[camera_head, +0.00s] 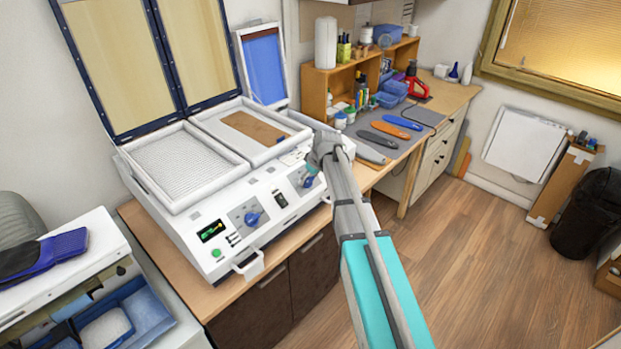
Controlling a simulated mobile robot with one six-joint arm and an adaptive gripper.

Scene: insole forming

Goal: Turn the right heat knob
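A white forming machine (185,222) stands on a wooden counter at left centre. Its front panel carries two blue heat knobs. The right heat knob (308,181) is toward the panel's right end, and the left heat knob (252,218) is nearer the middle. My arm comes up from the bottom of the view, and its grey end with my gripper (322,152) is at the machine's right end, just above and right of the right knob in the picture. The fingers cannot be made out, so neither their opening nor any contact with the knob is clear.
The machine's hinged lids (128,62) stand raised. A front handle (248,265) sticks out below the panel. Several insoles (397,130) lie on the bench behind my arm, beside a wooden organizer (345,82). A white cart (70,270) stands at left.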

